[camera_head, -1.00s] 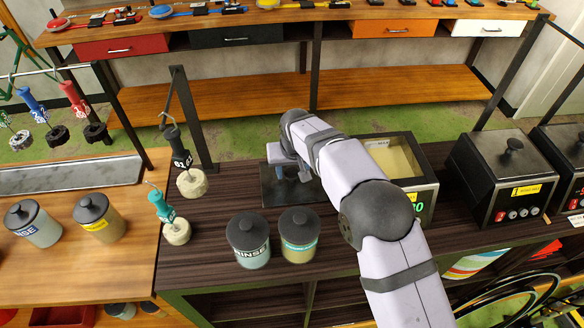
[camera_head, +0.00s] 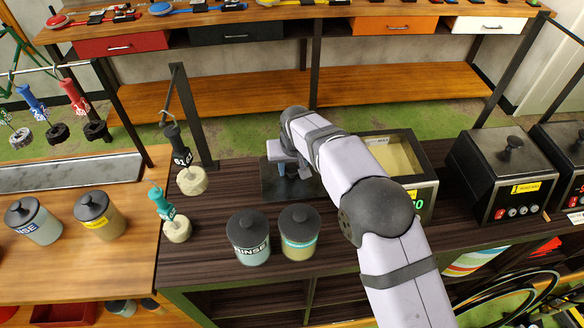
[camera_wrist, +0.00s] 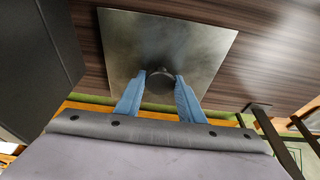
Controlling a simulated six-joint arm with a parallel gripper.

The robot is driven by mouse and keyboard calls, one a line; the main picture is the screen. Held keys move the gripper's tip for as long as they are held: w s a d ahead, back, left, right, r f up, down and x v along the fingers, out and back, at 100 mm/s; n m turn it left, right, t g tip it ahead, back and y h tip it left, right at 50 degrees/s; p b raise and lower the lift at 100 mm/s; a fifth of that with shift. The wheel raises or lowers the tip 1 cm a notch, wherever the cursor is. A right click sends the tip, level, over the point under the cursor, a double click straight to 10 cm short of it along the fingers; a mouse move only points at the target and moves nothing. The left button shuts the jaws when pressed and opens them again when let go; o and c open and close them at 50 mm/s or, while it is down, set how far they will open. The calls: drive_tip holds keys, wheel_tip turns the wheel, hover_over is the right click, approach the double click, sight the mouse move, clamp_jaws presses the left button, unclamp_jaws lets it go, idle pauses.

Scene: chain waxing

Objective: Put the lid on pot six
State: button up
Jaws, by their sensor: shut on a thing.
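The lid is a dark, square metal plate (camera_head: 281,193) with a black knob, over the dark wood counter left of the open pot. In the wrist view the lid (camera_wrist: 205,42) fills the upper middle. My gripper (camera_head: 303,171) has its blue fingers (camera_wrist: 161,80) shut on either side of the knob (camera_wrist: 160,87). I cannot tell whether the lid touches the counter. The open pot (camera_head: 424,189), a box with pale yellow contents and a green display, stands right of the lid, partly behind my arm. No number six is readable on it.
Two lidded jars (camera_head: 248,240) (camera_head: 299,236) stand in front of the lid. Lidded pots (camera_head: 506,175) stand to the right. Counter between the lid and the jars is clear.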

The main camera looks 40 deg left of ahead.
sight(291, 165)
drive_tip(key=shift+r+p, duration=0.85)
drive_tip(key=shift+r, duration=0.8)
drive_tip(key=shift+w+r, duration=0.1)
drive_tip(key=shift+r, duration=0.1)
wheel_tip(291, 165, up, 13)
drive_tip(key=w+n+g+p, duration=0.1)
drive_tip(key=w+n+p, duration=0.15)
drive_tip(key=n, duration=0.25)
drive_tip(key=w+d+m, duration=0.1)
drive_tip(key=w+d, duration=0.1)
drive_tip(key=d, duration=0.2)
drive_tip(key=w+d, duration=0.2)
drive_tip(key=d, duration=0.1)
drive_tip(key=w+d+m, duration=0.1)
drive_tip(key=w+d, duration=0.1)
drive_tip(key=d, duration=0.2)
drive_tip(key=shift+d+r+m, duration=0.1)
drive_tip(key=shift+d+m, duration=0.2)
drive_tip(key=shift+d, duration=0.05)
drive_tip(key=w+d+m+t, duration=0.1)
drive_tip(key=w+d+m, duration=0.1)
drive_tip(key=d, duration=0.7)
drive_tip(key=shift+w+d+r, duration=0.3)
drive_tip(key=shift+w+d, duration=0.05)
drive_tip(key=shift+w, duration=0.35)
drive_tip(key=shift+f, duration=0.15)
drive_tip(key=shift+f+b, duration=1.1)
drive_tip(key=shift+f, duration=0.5)
